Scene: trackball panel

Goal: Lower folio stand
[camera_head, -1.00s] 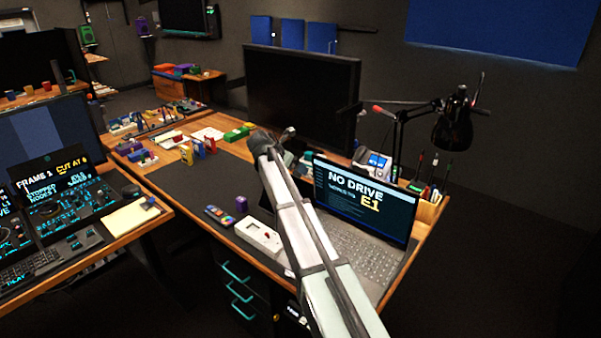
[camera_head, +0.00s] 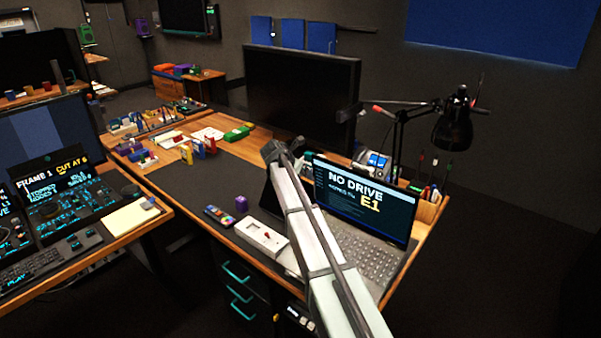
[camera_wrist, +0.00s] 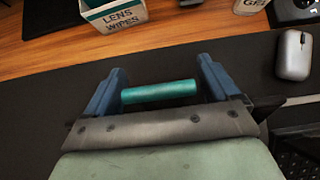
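A dark slanted panel (camera_head: 271,197), likely the folio stand, stands on the desk left of the laptop. My arm hides much of it. A teal cylindrical bar (camera_wrist: 159,92) lies between the two blue fingers of my gripper (camera_wrist: 160,88) in the wrist view. The fingers are wide apart, one near each end of the bar; I cannot tell whether they touch it. In the head view my gripper (camera_head: 276,151) is above the desk, between the large monitor and the laptop. Its fingers are hidden there.
The laptop (camera_head: 365,200) is close on the right of my arm. A lens wipes box (camera_wrist: 115,14) and a mouse (camera_wrist: 293,55) lie beyond my fingers. A black lamp (camera_head: 453,125) stands at right. The dark desk mat (camera_head: 200,180) is largely clear at left.

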